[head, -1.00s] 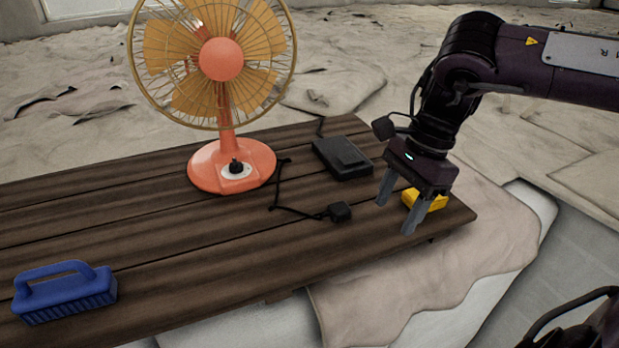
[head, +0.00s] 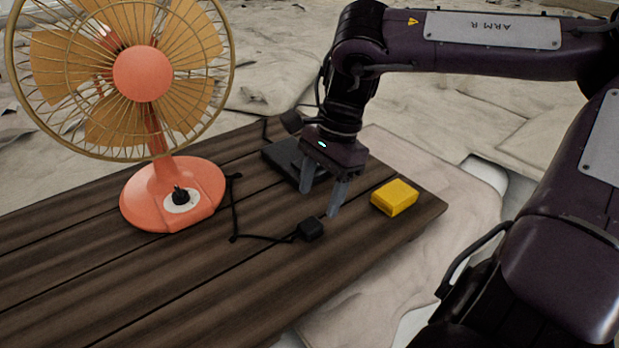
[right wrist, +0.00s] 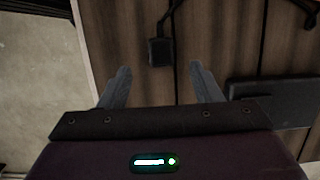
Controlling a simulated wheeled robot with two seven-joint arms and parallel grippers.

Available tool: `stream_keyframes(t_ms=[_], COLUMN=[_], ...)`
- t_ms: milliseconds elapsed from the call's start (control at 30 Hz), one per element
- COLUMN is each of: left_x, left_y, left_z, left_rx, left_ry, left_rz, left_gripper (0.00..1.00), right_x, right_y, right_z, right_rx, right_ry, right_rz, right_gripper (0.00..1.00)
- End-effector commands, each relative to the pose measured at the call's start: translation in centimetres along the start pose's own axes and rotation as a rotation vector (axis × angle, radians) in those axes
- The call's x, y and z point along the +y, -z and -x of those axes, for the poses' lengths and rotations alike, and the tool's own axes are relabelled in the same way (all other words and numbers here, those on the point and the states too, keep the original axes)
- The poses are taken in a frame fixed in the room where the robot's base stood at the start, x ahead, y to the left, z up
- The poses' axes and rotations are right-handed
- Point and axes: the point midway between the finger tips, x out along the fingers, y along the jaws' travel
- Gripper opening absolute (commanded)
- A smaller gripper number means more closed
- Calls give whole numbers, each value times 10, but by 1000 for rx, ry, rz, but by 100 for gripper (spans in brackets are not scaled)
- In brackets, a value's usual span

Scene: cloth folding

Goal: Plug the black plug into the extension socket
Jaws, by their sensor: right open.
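The black plug (head: 311,230) lies on the wooden table, with its cord running left toward the orange fan. It also shows in the right wrist view (right wrist: 161,52), beyond and roughly between the fingertips. The black extension socket (head: 283,158) lies flat on the table behind the plug, partly hidden by my right gripper. Its edge shows at the right of the right wrist view (right wrist: 275,100). My right gripper (head: 320,203) is open and empty, above the table between the plug and the socket. My left gripper is not in view.
An orange fan (head: 141,75) stands on the table at the left. A yellow block (head: 395,197) lies right of my right gripper, near the table's right end. The front of the wooden table (head: 130,290) is clear. Pale cloth (head: 380,290) lies beyond its right edge.

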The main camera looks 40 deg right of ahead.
Motion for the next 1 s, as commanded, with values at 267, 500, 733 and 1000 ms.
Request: stream_keyframes(t_ms=[267,500,733,1000], left_x=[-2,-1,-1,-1], left_y=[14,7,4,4], left_z=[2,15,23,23], left_rx=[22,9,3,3], left_ry=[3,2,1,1], left_rz=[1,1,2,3], left_gripper=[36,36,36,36], right_x=[0,1,-1,-2], right_y=[0,-2,-1,0], right_z=[-8,-25,-55,-61], right_rx=[0,-3,-1,0], right_ry=[0,-6,-3,1], right_rz=[-2,-2,-1,-1], right_gripper=[58,58,58,58])
